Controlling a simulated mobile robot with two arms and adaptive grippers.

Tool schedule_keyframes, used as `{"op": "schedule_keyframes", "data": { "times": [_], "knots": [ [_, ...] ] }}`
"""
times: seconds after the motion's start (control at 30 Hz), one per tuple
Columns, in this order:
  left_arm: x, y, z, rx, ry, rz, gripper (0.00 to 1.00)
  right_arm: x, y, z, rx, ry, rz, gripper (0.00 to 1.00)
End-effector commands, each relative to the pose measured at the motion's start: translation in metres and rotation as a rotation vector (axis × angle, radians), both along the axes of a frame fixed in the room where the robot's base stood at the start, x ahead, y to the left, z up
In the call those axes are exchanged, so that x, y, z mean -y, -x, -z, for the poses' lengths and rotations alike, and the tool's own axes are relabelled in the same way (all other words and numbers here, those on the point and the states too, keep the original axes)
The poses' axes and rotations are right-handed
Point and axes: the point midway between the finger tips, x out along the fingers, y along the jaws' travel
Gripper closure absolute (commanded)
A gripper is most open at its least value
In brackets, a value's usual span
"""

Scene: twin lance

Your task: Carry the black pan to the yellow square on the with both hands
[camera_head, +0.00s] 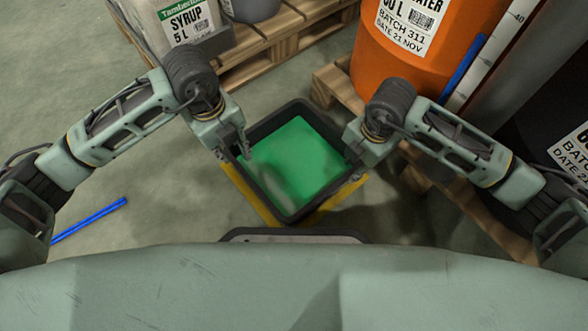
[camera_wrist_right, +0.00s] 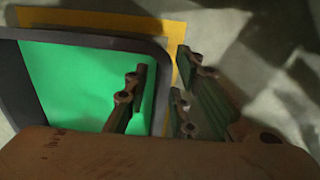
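The black pan (camera_head: 268,203), square with a bright green inside, is in the middle of the head view. The yellow square (camera_head: 247,196) shows under or around its lower sides. The right wrist view also shows the pan's dark rim (camera_wrist_right: 90,40) with a yellow band (camera_wrist_right: 130,22) beyond it. My left gripper (camera_head: 234,150) is at the pan's left corner, its fingers apart. My right gripper (camera_head: 353,166) is at the pan's right side. In the wrist view its fingers (camera_wrist_right: 160,95) stand apart, one over the green and one outside the rim. Whether the pan touches the floor is unclear.
A wooden pallet (camera_head: 275,38) with a syrup container (camera_head: 185,22) is at the back. An orange drum (camera_head: 418,62) stands on a pallet at the back right. A blue stick (camera_head: 90,220) lies on the floor at left. The floor left of the pan is mostly clear.

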Motion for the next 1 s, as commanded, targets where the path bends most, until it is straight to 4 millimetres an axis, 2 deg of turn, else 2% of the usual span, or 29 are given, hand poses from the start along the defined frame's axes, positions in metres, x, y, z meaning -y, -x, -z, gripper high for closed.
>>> {"op": "schedule_keyframes", "data": {
  "times": [0.1,0.3,1.0],
  "knots": [
    [0.0,0.0,0.0,0.0,0.0,0.0,0.77,0.002,0.001,-0.023,0.003,0.0,-0.001,0.77],
    [0.0,0.0,0.0,0.0,0.0,0.0,0.77,0.003,0.002,-0.043,0.001,0.001,0.001,0.77],
    [0.0,0.0,0.0,-0.001,0.001,0.0,0.77,0.003,0.003,-0.045,-0.002,0.001,0.0,0.77]
  ]
}}
